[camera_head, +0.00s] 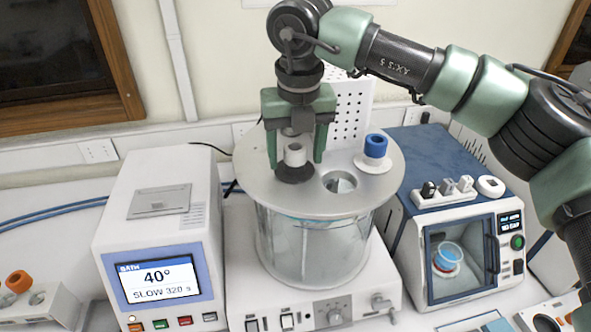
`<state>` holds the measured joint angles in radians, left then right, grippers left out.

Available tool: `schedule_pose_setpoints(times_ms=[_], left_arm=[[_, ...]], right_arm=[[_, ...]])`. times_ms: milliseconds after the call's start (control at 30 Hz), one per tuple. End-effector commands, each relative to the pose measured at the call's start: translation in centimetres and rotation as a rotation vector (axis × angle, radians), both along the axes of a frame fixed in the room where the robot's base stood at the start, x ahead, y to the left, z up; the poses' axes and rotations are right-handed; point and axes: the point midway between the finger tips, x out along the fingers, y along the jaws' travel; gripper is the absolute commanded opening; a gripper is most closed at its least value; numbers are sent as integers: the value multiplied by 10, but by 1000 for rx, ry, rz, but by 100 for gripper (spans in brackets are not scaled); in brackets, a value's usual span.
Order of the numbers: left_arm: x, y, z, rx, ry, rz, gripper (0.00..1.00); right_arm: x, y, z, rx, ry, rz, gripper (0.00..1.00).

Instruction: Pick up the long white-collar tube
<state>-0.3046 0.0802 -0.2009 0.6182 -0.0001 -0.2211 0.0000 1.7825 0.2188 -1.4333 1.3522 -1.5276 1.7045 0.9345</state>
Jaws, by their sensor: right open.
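The white-collar tube (295,156) stands upright in the round grey lid of a glass bath. Only its white top shows above a black ring (295,173); any part below the lid cannot be made out. My right gripper (296,162) comes down from above with its green fingers open, one on each side of the white collar. The fingertips are close to the lid, and a gap shows between fingers and collar. My left gripper is not in view.
The lid (250,195) has an empty-looking hole (340,182) and a blue-capped tube (375,147) to the right. A white control box (160,240) reading 40° stands left. A blue-and-white cabinet (440,150) stands right. An orange-capped item (18,281) is at far left.

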Motion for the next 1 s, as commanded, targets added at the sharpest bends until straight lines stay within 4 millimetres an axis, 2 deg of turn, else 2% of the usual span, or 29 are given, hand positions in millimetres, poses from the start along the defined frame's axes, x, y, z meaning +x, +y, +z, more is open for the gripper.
schedule_pose_setpoints(times_ms=[67,333,367,567,1000], left_arm=[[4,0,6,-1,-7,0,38],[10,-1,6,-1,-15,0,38],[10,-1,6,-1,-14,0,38],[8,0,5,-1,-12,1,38],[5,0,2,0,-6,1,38]], right_arm=[[1,0,-6,0,0,0,64],[0,0,-14,-3,2,1,64],[0,0,-14,-3,3,1,57],[0,0,-16,-5,6,2,1],[0,0,-14,-6,8,1,0]])
